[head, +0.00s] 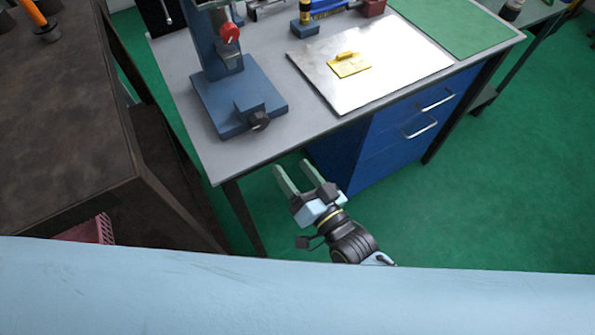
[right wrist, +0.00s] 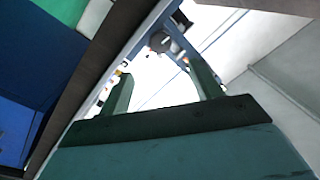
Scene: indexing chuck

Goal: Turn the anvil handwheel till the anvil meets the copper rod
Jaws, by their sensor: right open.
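A blue bench machine (head: 222,95) with an upright column stands on the grey workbench. A dark, lobed handwheel (head: 258,121) sticks out from the front of its base. I cannot make out the anvil or the copper rod. My right gripper (head: 291,168) is open and empty in front of the bench's front edge, below and to the right of the handwheel in the head view, and apart from it. In the right wrist view its two green fingers (right wrist: 160,78) are spread, with a dark rounded part beyond them that I cannot name for sure. My left gripper is not in view.
The machine carries a red knob (head: 229,33). A pale metal plate (head: 385,75) with a yellow piece (head: 349,66) lies to its right. Blue drawers (head: 385,140) sit under the bench. A dark table (head: 60,110) stands at left. Green floor (head: 480,200) is clear at right.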

